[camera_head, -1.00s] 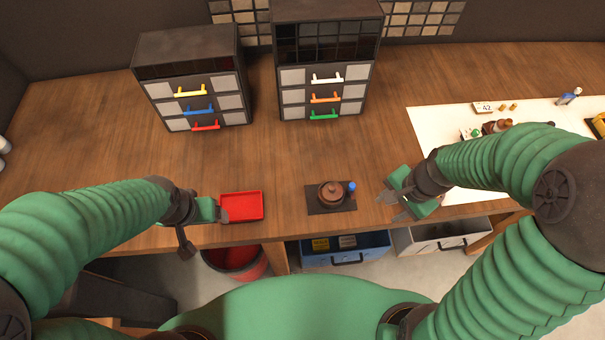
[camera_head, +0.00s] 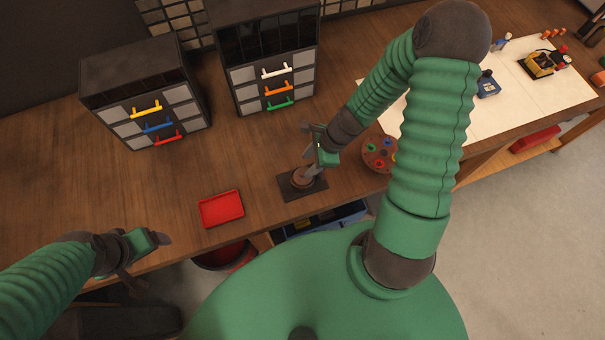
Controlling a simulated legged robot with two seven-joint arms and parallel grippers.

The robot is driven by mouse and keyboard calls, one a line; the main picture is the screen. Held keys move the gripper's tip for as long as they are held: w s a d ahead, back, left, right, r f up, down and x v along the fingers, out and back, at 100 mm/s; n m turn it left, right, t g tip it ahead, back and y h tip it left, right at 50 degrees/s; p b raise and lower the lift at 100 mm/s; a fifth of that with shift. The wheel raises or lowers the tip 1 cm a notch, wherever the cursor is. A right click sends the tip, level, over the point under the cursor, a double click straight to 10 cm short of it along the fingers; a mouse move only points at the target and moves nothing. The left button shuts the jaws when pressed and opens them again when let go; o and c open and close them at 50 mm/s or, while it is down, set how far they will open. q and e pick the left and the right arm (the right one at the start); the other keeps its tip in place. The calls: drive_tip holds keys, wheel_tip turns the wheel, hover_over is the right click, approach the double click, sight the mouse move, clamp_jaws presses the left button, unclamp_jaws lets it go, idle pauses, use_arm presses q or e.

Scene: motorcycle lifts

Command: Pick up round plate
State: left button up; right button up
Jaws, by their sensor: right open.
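A round brown plate-like disc (camera_head: 371,160) with small red, green and blue pieces on it lies on the bench, partly hidden behind my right arm. A small round brown object (camera_head: 300,181) sits on a dark square mat (camera_head: 289,193) near the front edge. My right gripper (camera_head: 309,164) is open just above this brown object, its fingers pointing down; I cannot tell whether they touch it. My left gripper (camera_head: 160,240) is over the front edge at the lower left, away from both; its jaw state is unclear.
A red tray (camera_head: 222,209) lies left of the mat. Two dark drawer cabinets (camera_head: 147,98) (camera_head: 268,68) stand behind. A white sheet (camera_head: 450,125) with tools and bottles is at right. A red bin (camera_head: 222,256) and blue box (camera_head: 318,220) are below the bench.

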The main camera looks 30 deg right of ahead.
sight(303, 172)
drive_tip(key=x, duration=0.2)
drive_tip(key=s+x, duration=0.1)
drive_tip(key=x, duration=0.1)
drive_tip(key=shift+w+a+f+p, duration=0.1)
drive_tip(key=shift+f+p, duration=0.2)
drive_tip(key=shift+p, duration=0.05)
drive_tip(key=shift+w+f, duration=0.1)
drive_tip(key=shift+f, duration=0.2)
drive_tip(key=shift+w+f, duration=0.1)
clamp_jaws()
